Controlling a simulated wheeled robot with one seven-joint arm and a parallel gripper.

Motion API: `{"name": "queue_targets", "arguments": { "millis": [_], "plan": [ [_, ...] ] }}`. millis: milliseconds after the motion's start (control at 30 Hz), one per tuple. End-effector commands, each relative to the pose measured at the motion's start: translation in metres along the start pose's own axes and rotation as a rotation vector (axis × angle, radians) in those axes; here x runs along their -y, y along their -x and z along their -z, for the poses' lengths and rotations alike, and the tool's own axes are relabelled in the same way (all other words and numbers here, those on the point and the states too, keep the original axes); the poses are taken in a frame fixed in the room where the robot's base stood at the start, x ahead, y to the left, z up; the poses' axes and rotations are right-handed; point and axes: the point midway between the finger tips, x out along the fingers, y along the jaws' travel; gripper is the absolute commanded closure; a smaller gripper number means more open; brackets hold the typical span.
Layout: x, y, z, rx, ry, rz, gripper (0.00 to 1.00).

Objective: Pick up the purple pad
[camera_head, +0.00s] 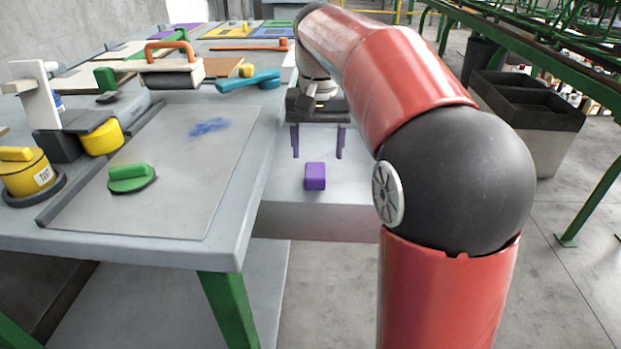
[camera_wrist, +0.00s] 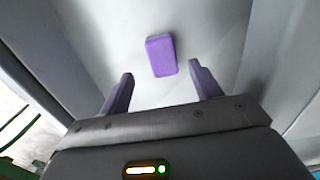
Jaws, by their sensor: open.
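The purple pad (camera_head: 315,176) is a small block lying on a lower grey shelf or ledge beside the table. It also shows in the wrist view (camera_wrist: 161,55), ahead of the fingertips and between their lines. My gripper (camera_head: 318,156) is open and empty, with its two purple fingers pointing down above and behind the pad in the head view. In the wrist view the fingers (camera_wrist: 162,77) stand apart, with the pad just beyond them and touching neither.
The grey table (camera_head: 254,190) rises left of the pad. On it are a green-handled pad (camera_head: 131,178), a yellow tin (camera_head: 25,174), a roller brush (camera_head: 171,72) and a blue tool (camera_head: 247,81). A dark bin (camera_head: 528,104) stands at the right. The ledge (camera_head: 350,190) around the pad is clear.

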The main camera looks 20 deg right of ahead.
Motion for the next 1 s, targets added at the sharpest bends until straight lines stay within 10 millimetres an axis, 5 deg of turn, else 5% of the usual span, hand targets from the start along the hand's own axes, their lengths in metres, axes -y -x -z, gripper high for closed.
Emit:
{"name": "queue_targets", "arguments": {
  "millis": [333,667,1000],
  "plan": [
    [0.005,-0.049,-0.001,0.000,0.002,-0.001,0.36],
    [0.005,-0.056,0.000,-0.002,0.002,0.000,0.36],
    [0.004,-0.056,0.000,-0.002,0.003,0.000,0.80]
  ]
}}
